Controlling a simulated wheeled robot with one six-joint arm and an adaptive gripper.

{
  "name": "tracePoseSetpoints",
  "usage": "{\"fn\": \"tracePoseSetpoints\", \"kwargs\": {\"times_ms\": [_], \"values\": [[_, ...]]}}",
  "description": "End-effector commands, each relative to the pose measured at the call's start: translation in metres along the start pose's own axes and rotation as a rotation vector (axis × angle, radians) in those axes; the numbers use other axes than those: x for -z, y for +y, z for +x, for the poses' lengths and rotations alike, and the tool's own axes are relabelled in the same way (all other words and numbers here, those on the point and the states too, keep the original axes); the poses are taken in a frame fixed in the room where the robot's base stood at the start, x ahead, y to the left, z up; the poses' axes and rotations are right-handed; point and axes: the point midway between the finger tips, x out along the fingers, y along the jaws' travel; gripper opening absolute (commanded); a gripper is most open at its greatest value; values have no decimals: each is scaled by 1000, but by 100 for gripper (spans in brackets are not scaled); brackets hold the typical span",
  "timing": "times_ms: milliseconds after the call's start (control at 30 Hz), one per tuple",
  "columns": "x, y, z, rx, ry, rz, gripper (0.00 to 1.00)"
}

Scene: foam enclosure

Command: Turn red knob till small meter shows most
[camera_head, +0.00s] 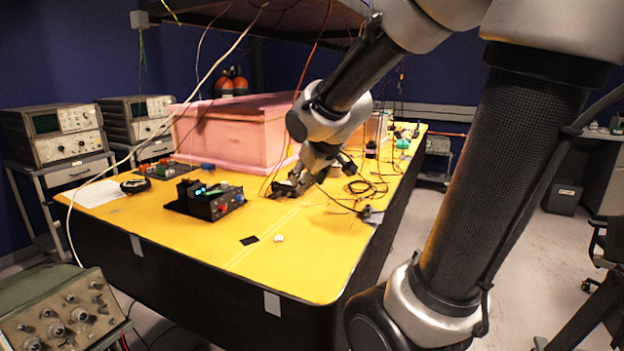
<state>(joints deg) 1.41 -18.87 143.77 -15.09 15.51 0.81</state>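A black instrument box (206,202) stands on the yellow table, with a lit blue display (197,191) and a green strip on it.
A pink foam enclosure (225,140) stands behind the box and gripper. Loose cables (365,188) lie right of my gripper. A black square (249,240) and a small white object (278,238) lie in front. The yellow table's (310,265) front area is mostly clear.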

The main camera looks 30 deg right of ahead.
Motion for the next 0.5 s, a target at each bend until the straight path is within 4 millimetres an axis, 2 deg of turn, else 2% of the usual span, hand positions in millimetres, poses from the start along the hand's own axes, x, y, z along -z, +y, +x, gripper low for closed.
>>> {"fn": "tracePoseSetpoints", "kwargs": {"times_ms": [200,500], "values": [[-13,0,-15,0,-34,27,42],[-15,-1,-16,0,-40,30,42]]}}
